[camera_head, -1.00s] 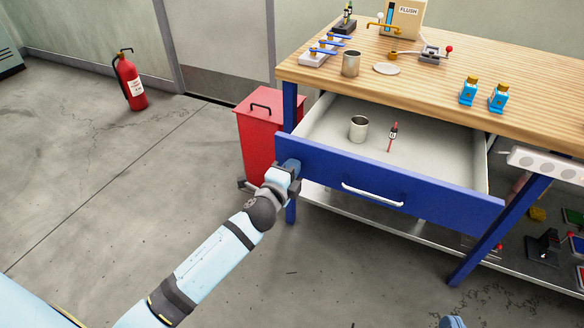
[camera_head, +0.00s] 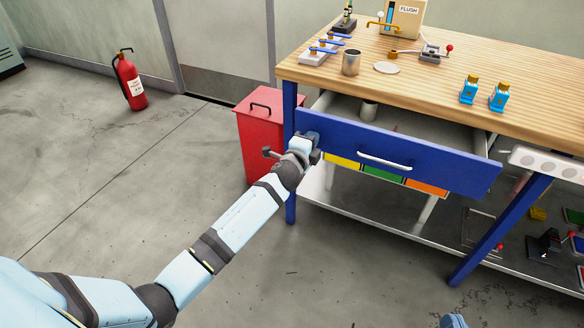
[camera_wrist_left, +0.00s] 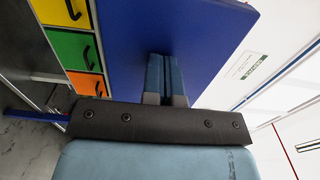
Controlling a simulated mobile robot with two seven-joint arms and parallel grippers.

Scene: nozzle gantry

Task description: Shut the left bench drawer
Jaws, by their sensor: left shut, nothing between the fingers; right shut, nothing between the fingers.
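The left bench drawer (camera_head: 400,154) is a wide drawer with a blue front and a white bar handle (camera_head: 384,162). It stands partly open under the wooden bench top. My left gripper (camera_head: 311,141) is shut and empty, its fingertips at the left end of the blue front, left of the handle. In the left wrist view, its two closed fingers (camera_wrist_left: 164,80) point at the blue front (camera_wrist_left: 130,35); whether they touch it is hard to tell. Inside the drawer a metal cup (camera_head: 369,109) is partly hidden. My right gripper (camera_head: 453,320) barely shows at the bottom edge.
Small yellow, green and orange drawers (camera_head: 384,173) sit beneath. A red bin (camera_head: 262,140) stands left of the bench leg. Blue bottles (camera_head: 469,92), a cup (camera_head: 351,63) and fittings stand on the bench top (camera_head: 440,95). The floor in front is clear.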

